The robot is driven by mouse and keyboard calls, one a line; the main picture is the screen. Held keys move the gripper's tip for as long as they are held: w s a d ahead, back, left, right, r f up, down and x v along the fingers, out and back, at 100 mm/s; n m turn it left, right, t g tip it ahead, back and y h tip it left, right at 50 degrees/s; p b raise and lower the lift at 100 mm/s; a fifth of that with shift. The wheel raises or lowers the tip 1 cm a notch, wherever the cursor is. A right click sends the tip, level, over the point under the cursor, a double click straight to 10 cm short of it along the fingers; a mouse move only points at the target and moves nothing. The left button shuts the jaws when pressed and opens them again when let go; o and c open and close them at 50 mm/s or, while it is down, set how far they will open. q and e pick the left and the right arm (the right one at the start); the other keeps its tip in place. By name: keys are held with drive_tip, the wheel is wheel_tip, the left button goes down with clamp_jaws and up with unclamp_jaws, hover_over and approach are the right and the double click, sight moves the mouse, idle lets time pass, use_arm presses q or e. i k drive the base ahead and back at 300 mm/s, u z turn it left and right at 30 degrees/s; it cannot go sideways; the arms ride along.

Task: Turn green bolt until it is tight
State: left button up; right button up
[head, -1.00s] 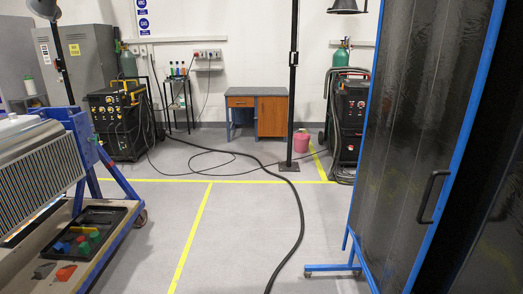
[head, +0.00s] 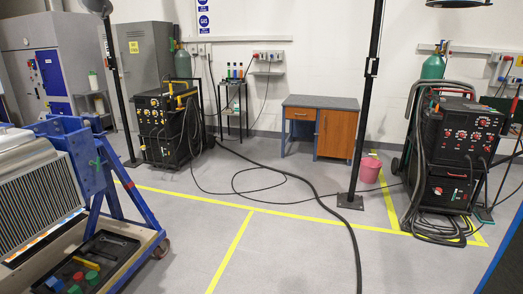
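The blue rotary jig (head: 92,170) stands at the left edge of the head view, with a finned metal part (head: 38,205) mounted on it. A small green mark (head: 97,163) shows on the jig's upright plate; it may be the green bolt, but it is too small to tell. A black tray (head: 118,262) on the jig's base holds a green piece (head: 92,277), a red piece (head: 78,276), a blue piece and a yellow piece. Neither of my grippers is in view.
The grey floor right of the jig is open, crossed by yellow lines and a black cable (head: 335,212). A black post (head: 366,110), pink bucket (head: 370,169), wooden desk (head: 334,133) and two black welding machines (head: 460,150) stand farther back. A blue edge shows at lower right.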

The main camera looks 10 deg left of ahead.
sight(90, 162)
drive_tip(key=u, duration=0.5)
drive_tip(key=i, duration=1.3)
drive_tip(key=u, duration=1.5)
drive_tip(key=i, duration=1.15)
drive_tip(key=u, duration=0.55)
